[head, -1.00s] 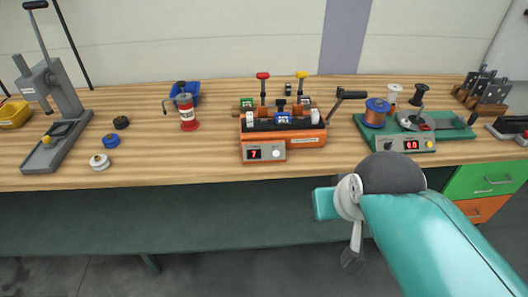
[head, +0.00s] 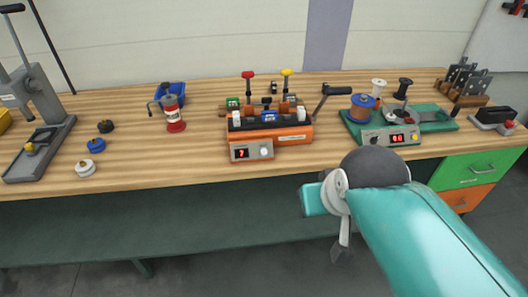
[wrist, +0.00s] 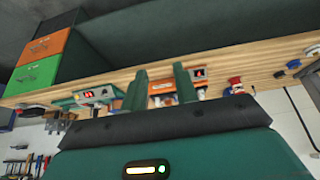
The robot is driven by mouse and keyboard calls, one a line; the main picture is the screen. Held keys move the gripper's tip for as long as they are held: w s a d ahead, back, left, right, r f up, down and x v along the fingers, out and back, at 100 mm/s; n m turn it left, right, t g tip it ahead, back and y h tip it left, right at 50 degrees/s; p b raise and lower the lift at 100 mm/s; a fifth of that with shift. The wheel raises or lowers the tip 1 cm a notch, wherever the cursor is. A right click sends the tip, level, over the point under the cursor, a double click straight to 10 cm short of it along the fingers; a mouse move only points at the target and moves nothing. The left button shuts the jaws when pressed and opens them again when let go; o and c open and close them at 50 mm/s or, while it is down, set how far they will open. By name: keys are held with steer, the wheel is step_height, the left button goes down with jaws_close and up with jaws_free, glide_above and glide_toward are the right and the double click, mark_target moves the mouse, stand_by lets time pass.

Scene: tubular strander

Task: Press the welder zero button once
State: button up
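An orange bench unit (head: 293,136) with clamp levers, which looks like the welder, stands at the middle of the bench. Its front box has a red display (head: 241,154) reading 7 and a round white button (head: 265,152). Its labels are too small to read. In the wrist view, upside down, the orange unit (wrist: 162,88) shows between and beyond my fingers, with its display (wrist: 198,74) just right of them; its button I cannot make out there. My gripper (wrist: 160,70) has two teal fingers apart with nothing between them. In the head view my arm stays in front of the bench, clear of the unit.
A green unit (head: 375,137) with a red display and yellow button stands to the right. A black crank handle (head: 337,91) sticks up at the orange unit's right.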

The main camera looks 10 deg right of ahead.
jaws_close()
stand_by(1.5)
